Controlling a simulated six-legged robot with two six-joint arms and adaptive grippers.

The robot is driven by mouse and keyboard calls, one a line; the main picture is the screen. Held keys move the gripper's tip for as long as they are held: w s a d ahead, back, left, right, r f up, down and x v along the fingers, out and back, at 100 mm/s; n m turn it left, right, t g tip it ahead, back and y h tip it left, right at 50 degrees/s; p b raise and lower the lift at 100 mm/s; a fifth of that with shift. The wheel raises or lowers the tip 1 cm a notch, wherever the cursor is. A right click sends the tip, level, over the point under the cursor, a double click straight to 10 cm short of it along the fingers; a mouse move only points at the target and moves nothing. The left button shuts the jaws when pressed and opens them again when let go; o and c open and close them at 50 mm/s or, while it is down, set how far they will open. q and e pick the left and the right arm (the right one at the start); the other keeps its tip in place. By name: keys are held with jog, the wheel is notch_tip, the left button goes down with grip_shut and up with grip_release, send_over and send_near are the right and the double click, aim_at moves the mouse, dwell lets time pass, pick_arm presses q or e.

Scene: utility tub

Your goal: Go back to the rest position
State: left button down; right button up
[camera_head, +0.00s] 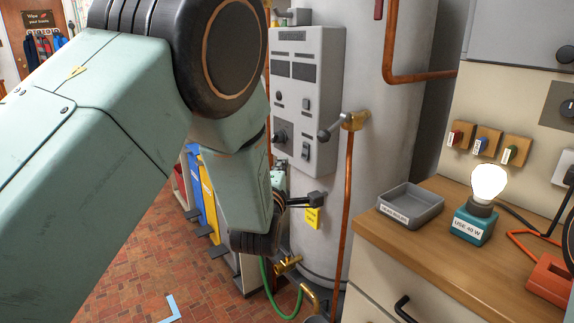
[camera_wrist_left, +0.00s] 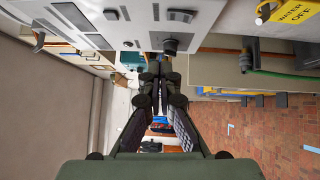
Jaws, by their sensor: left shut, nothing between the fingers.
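My left arm (camera_head: 90,130) comes in from the left and fills much of the head view. Its wrist hangs down in front of the boiler, ending in a dark ribbed part (camera_head: 255,243). The fingers cannot be made out clearly there. In the left wrist view my left gripper (camera_wrist_left: 158,80) is shut and empty, its dark fingers together in mid-picture. They appear close to a dark knob (camera_wrist_left: 170,45) on the grey panel, but I cannot tell the gap. My right gripper is in neither view.
The boiler (camera_head: 375,170) carries a grey control panel (camera_head: 307,95), copper pipes and a yellow tag (camera_head: 312,218). At right, a wooden worktop (camera_head: 440,235) holds a grey tray (camera_head: 410,207) and a lit bulb (camera_head: 489,183) in a teal base. The brick floor (camera_head: 130,270) is mostly clear.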

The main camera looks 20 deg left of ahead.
pick_arm(q)
jog(key=shift+w, duration=0.1)
jog(key=s+a+f+m+g+h, duration=0.1)
jog(key=s+f+m+g, duration=0.4)
jog(key=s+f+m, duration=0.45)
jog(key=s+a+f+m+g, duration=0.1)
jog(key=s+f+m+g, duration=0.4)
jog(key=f, duration=0.8)
jog(key=s+f+m+g, duration=0.1)
jog(key=s+f, duration=0.3)
jog(key=s, duration=0.7)
jog(key=s+f+m+g, duration=0.2)
jog(key=s+f+g, duration=0.2)
jog(key=s, duration=0.7)
jog(key=s+f+m+g+h, duration=0.1)
jog(key=s+f, duration=0.4)
jog(key=s, duration=0.6)
jog(key=shift+a+f+m+g, duration=0.4)
jog(key=shift+m+g, duration=0.15)
jog(key=shift+g, duration=0.65)
